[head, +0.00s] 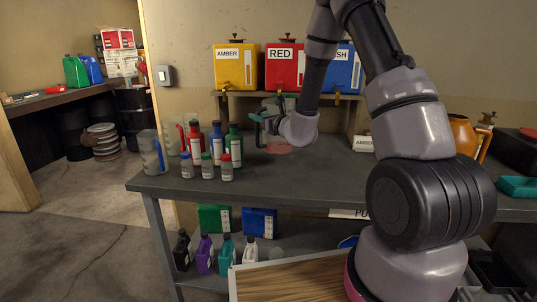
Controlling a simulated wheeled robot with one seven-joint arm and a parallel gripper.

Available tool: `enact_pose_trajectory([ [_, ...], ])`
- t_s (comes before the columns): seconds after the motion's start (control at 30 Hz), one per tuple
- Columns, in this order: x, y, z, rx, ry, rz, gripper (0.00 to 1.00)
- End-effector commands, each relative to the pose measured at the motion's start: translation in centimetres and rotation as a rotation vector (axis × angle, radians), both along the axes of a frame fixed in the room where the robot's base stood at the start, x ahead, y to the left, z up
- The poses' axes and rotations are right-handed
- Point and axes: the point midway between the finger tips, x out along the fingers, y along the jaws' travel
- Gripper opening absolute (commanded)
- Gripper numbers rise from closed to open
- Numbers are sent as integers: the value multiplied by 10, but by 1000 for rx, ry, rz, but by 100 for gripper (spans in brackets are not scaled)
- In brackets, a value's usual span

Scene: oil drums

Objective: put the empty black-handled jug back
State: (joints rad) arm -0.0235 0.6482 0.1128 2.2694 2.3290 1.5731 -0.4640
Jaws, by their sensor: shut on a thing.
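My gripper (268,124) is above the grey workbench, in front of the shelf with the coloured tanks, and is shut on the black-handled jug. The jug is small in the head view and mostly hidden by my gripper and wrist. Its contents cannot be made out. A clear jug with a blue handle (152,153) stands at the bench's left end. A jug with a red handle (174,142) stands behind it. A round reddish patch (279,148) lies on the bench below and right of my gripper.
Several red, blue and green bottles (216,144) stand just left of my gripper. AMBER (236,66), RED (285,66) and blue (342,70) tanks sit on the shelf behind. An orange jug (462,138) stands at the right. The bench (310,180) is clear in front of my gripper.

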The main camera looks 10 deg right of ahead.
Motion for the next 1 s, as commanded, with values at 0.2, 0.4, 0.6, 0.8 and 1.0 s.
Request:
enact_pose_trajectory([
  [0.2, 0, 0, -38, 0, 4, 0, 0],
  [0.4, 0, 0, -60, 1, 4, -1, 0],
  [0.6, 0, 0, -84, 0, 1, -1, 0],
  [0.8, 0, 0, -84, 0, -1, -1, 0],
  [1.0, 0, 0, -88, 1, 0, 0, 0],
])
